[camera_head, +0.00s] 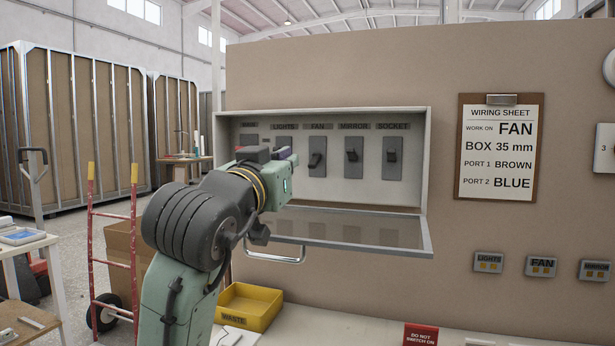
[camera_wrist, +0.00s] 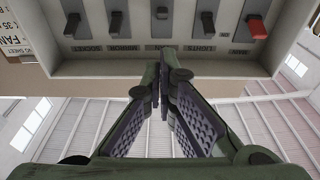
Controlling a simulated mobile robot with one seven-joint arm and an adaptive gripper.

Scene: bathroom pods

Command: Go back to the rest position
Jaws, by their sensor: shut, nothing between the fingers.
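My gripper (camera_head: 284,155) is in front of the left part of the open switch box (camera_head: 424,150) in the head view, hiding part of the lights switch and most of the main switch. In the wrist view my gripper (camera_wrist: 164,82) has its fingers together and empty, close to the box's label strip. The wrist view is upside down and shows the row of switches, with the red main switch (camera_wrist: 257,27) at the right. The fan switch (camera_head: 317,160) has its lever at a different angle from the mirror switch (camera_head: 352,155) and socket switch (camera_head: 391,156).
The box's glazed door (camera_head: 345,232) hangs open below, with a handle (camera_head: 275,257) sticking out. A yellow waste bin (camera_head: 248,306) and a red sign (camera_head: 420,334) are on the bench. A wiring sheet (camera_head: 498,150) hangs right. A red hand truck (camera_head: 112,250) stands left.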

